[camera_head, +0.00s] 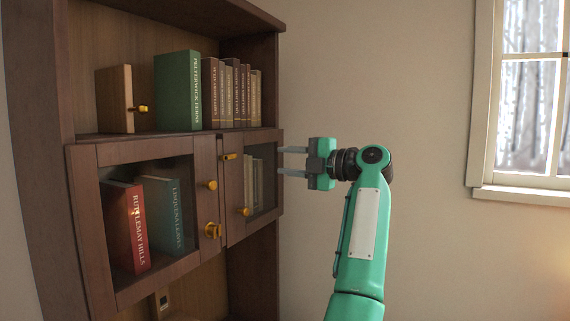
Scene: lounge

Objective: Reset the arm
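My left arm, green with a white panel, rises from the bottom right of the head view. Its gripper (281,162) points left toward the cabinet, at the height of the glass doors. Its two grey fingers are apart with nothing between them. They are near the right edge of the right glass door (236,214); whether they touch it I cannot tell. My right gripper is not in view.
A brown wooden bookcase (49,130) stands at left, with a left glass door (88,215) and brass knobs. A green book (177,92) and several brown books stand on the open shelf. A window (530,100) is at right; the wall between is bare.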

